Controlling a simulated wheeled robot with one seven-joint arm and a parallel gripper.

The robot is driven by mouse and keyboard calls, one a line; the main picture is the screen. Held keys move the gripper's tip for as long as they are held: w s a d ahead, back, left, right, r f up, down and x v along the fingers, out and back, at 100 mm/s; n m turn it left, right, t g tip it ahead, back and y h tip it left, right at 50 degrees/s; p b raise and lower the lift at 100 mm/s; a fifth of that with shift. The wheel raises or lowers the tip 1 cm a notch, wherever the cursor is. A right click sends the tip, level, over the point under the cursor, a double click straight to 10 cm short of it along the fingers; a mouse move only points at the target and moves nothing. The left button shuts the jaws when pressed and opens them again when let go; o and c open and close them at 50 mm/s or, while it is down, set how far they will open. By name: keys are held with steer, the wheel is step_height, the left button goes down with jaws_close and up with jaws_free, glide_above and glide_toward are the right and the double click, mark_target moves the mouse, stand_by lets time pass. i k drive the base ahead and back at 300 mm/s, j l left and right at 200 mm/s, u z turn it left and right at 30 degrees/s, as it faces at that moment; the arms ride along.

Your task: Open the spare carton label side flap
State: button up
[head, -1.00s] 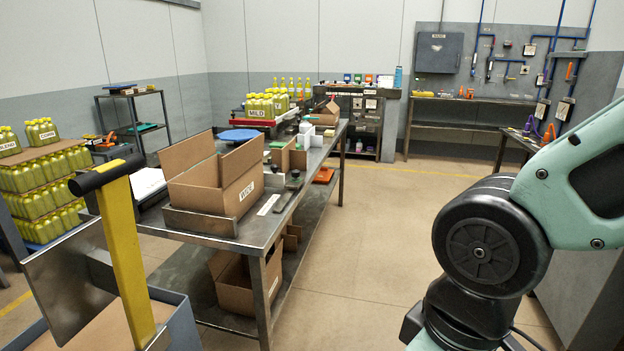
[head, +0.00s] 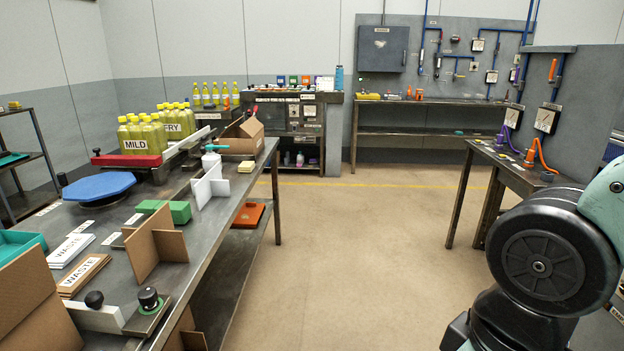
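A brown cardboard carton (head: 35,312) is cut off at the lower left corner, on the near end of the metal table. Only its raised flap and part of its side show, and no label on it is visible. A smaller brown carton (head: 238,142) stands at the far end of the table with a flap tilted up. I cannot tell which one is the spare carton. My gripper is out of the picture; only my arm links show at the right.
The metal table (head: 215,222) holds crossed cardboard dividers (head: 155,245), a blue octagonal plate (head: 98,186), a green block (head: 180,212) and WASTE-labelled strips (head: 84,272). MILD and FRY bottles (head: 140,138) stand behind. The floor (head: 345,260) right of the table is clear.

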mark_target(252, 126)
steer(key=i+u, duration=0.15)
steer(key=i, duration=0.55)
steer(key=i+l+u, duration=0.2)
steer(key=i, duration=0.45)
steer(key=i+u, duration=0.15)
steer(key=i, duration=0.55)
